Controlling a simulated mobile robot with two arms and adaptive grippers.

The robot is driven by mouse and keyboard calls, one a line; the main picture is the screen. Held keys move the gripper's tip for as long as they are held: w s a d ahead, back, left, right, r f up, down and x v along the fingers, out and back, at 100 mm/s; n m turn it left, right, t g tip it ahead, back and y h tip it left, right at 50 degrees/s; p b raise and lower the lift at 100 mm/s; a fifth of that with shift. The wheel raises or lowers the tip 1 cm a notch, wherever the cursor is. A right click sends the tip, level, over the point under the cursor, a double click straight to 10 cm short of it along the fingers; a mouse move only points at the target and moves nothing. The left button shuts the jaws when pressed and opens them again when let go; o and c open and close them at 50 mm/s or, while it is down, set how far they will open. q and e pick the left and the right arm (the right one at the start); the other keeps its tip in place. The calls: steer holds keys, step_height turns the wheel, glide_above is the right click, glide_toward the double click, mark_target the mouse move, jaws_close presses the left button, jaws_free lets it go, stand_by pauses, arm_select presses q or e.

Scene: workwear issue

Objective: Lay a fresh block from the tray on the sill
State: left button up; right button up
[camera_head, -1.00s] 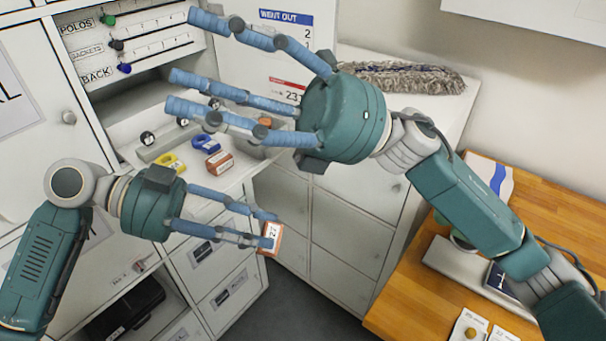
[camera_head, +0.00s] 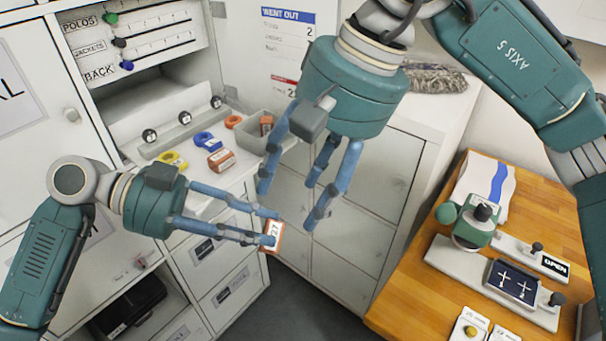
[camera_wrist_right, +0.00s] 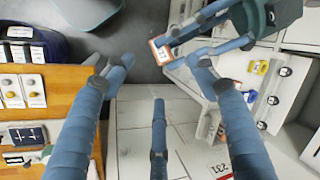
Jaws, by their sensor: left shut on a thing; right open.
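My left gripper (camera_head: 271,228) is shut on an orange-brown block (camera_head: 274,238) with a white label reading something like 27, held in the air in front of the white drawers. The held block also shows in the right wrist view (camera_wrist_right: 160,53). My right gripper (camera_head: 293,203) is open and empty, its fingers pointing down just right of and above the held block, apart from it. Another orange-brown block (camera_head: 221,160) lies on the white ledge (camera_head: 205,202). A grey tray (camera_head: 250,134) at the back of the ledge holds at least one similar block (camera_head: 266,124).
Yellow (camera_head: 172,161), blue (camera_head: 205,141) and orange (camera_head: 233,121) rings lie on the ledge. A wooden counter (camera_head: 400,300) at right bears a green-topped device (camera_head: 474,222) and a panel.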

mark_target(278, 229)
steer(key=x, duration=1)
steer(key=shift+a, duration=0.1)
steer(key=c, duration=1.2)
arm_select(q)
steer(key=o, duration=1.3)
arm_select(e)
steer(key=shift+r, duration=0.1)
arm_select(q)
steer(key=shift+a, duration=0.1)
